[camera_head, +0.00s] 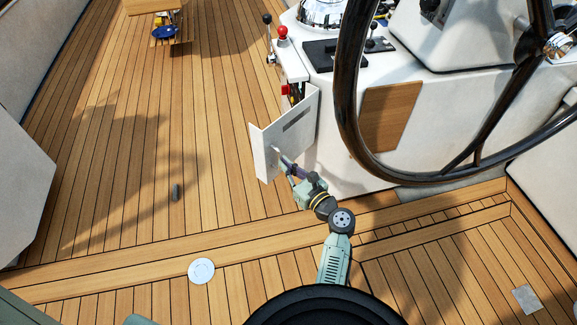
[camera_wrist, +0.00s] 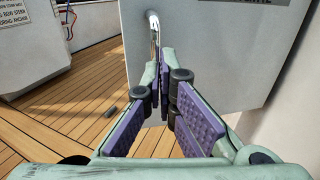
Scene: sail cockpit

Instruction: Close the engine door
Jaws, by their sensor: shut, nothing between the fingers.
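The engine door (camera_head: 300,122) is a pale grey-white panel with a bent edge and a dark slot. It stands open, swung out from the side of the white console. It fills the upper right of the wrist view (camera_wrist: 225,65). A shiny metal handle (camera_wrist: 154,30) stands on the door face. My gripper (camera_head: 284,162) is in front of the door's lower part, beside the handle. Its purple-padded fingers are closed together with nothing held between them (camera_wrist: 166,62). The fingertips overlap the handle's lower end in the wrist view; I cannot tell whether they touch it.
The white console (camera_head: 345,150) with a wooden panel is right of the door. A large black steering wheel (camera_head: 347,90) overhangs it. Red and black levers (camera_head: 282,32) stand above the door. A small dark object (camera_head: 175,191) lies on the teak deck. The left deck is mostly clear.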

